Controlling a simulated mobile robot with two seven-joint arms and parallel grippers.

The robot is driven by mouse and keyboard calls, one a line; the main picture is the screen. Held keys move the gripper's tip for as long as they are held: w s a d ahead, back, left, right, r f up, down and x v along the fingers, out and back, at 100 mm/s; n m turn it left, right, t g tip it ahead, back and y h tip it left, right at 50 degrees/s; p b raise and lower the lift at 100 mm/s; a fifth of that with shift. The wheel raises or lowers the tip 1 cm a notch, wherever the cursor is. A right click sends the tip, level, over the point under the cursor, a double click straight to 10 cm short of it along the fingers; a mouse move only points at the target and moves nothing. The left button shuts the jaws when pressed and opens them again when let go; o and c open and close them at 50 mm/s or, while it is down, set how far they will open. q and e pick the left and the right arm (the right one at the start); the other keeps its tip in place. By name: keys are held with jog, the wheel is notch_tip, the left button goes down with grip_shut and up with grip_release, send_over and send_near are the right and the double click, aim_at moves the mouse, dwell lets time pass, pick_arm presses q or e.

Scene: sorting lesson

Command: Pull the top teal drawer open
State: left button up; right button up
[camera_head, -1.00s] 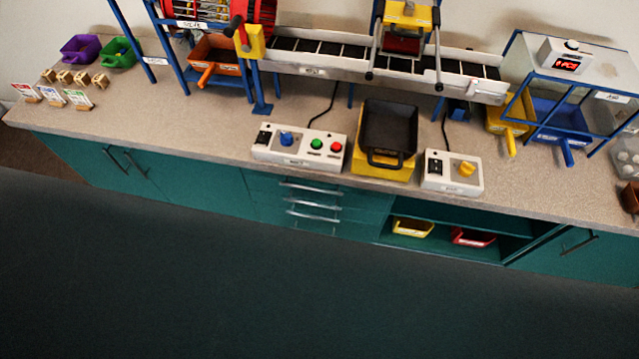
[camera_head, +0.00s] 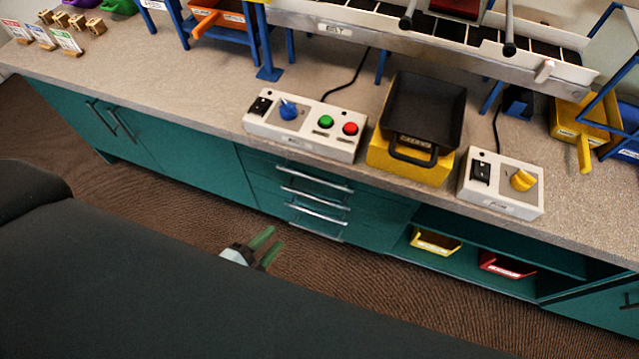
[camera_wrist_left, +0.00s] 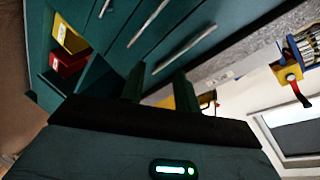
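The top teal drawer (camera_head: 272,166) is the uppermost of several drawers under the counter. It looks shut, its front flush with the cabinet. Its silver bar handle (camera_head: 313,177) runs across the front and also shows in the left wrist view (camera_wrist_left: 187,39). My left gripper (camera_head: 273,240) is below and in front of the drawers, apart from the handles. Its two green fingers are spread with nothing between them; in the left wrist view the open fingers (camera_wrist_left: 160,82) point toward the drawer fronts. My right gripper is not in view.
The counter (camera_head: 180,90) overhangs the drawers. It carries a control box (camera_head: 305,125) and a black tray (camera_head: 425,105) on a yellow base. Right of the drawers is an open shelf with a yellow bin (camera_head: 435,242) and a red bin (camera_head: 507,265). The carpet before the drawers is clear.

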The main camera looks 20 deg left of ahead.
aim_at(315, 178)
pick_arm(q)
jog(key=w+d+m+t+h+b, duration=0.1)
jog(key=w+m+b, duration=0.1)
jog(key=w, duration=0.4)
jog(key=w+d+r+m+t+h+b, duration=0.1)
jog(key=w+d+m+b, duration=0.1)
jog(key=w, duration=0.4)
jog(key=w+d+m+t+h+b, duration=0.1)
jog(key=w+m+h+b, duration=0.1)
jog(key=w+m, duration=0.3)
jog(key=shift+w+d+r+b, duration=0.25)
jog(key=shift+w+b, duration=0.25)
jog(key=shift+b, duration=0.15)
grip_shut()
